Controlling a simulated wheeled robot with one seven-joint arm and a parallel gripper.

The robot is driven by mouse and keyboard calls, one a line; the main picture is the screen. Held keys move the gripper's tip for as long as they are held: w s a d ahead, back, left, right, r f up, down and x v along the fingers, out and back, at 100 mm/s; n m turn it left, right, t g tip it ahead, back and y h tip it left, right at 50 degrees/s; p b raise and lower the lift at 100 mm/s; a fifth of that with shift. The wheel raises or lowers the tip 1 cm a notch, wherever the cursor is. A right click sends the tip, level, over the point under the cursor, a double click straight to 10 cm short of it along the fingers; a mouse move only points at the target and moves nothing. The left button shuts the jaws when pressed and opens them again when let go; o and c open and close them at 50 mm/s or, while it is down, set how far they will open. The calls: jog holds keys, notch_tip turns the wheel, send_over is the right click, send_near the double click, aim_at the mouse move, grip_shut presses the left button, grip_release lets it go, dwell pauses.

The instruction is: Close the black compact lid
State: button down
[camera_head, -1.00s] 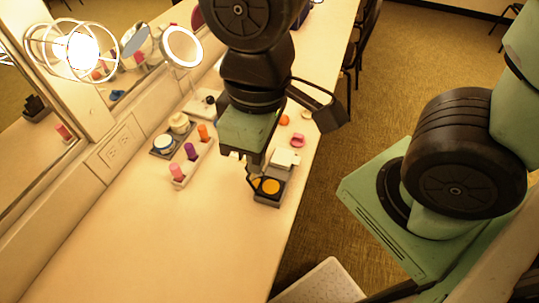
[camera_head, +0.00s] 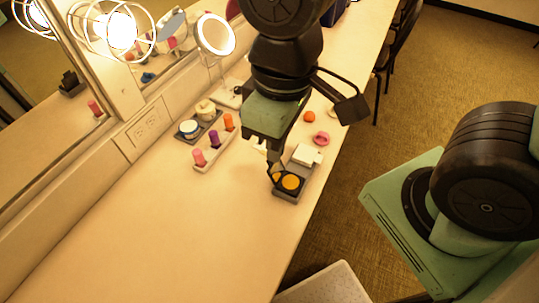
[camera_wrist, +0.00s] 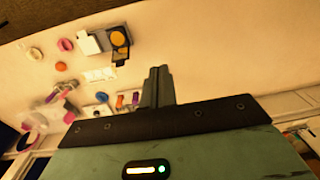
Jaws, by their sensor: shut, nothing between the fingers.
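The black compact (camera_head: 290,184) with a round orange pan sits in a grey holder near the table's right edge. Its lid (camera_head: 275,172) stands raised on the compact's left side, with an orange patch showing on its inner face. The compact also shows at the top of the wrist view (camera_wrist: 119,38), with the dark lid (camera_wrist: 120,55) on its lower side. My gripper (camera_head: 273,157) is shut and empty, just behind and above the lid in the head view. I cannot tell whether it touches the lid there; in the wrist view the fingertips (camera_wrist: 160,72) appear apart from it.
A white block (camera_head: 306,155) stands behind the compact. A pink ring-shaped item (camera_head: 321,138) and an orange ball (camera_head: 309,117) lie beyond. A rack of lipsticks (camera_head: 213,153) and a tray of jars (camera_head: 198,125) stand left, near the mirror wall. The front tabletop is clear.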

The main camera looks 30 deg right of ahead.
aim_at(275, 167)
jog(key=w+d+f+h+b, duration=0.1)
jog(key=w+f+b, duration=0.2)
jog(key=w+f, duration=0.6)
jog(key=w+d+f+b, duration=0.25)
jog(key=w+f, duration=0.35)
jog(key=w, duration=0.4)
jog(key=s+d+f+p, duration=0.1)
jog(key=s+f, duration=0.2)
jog(key=f, duration=0.5)
jog(key=shift+d+p, duration=0.35)
jog(key=shift+p, duration=0.05)
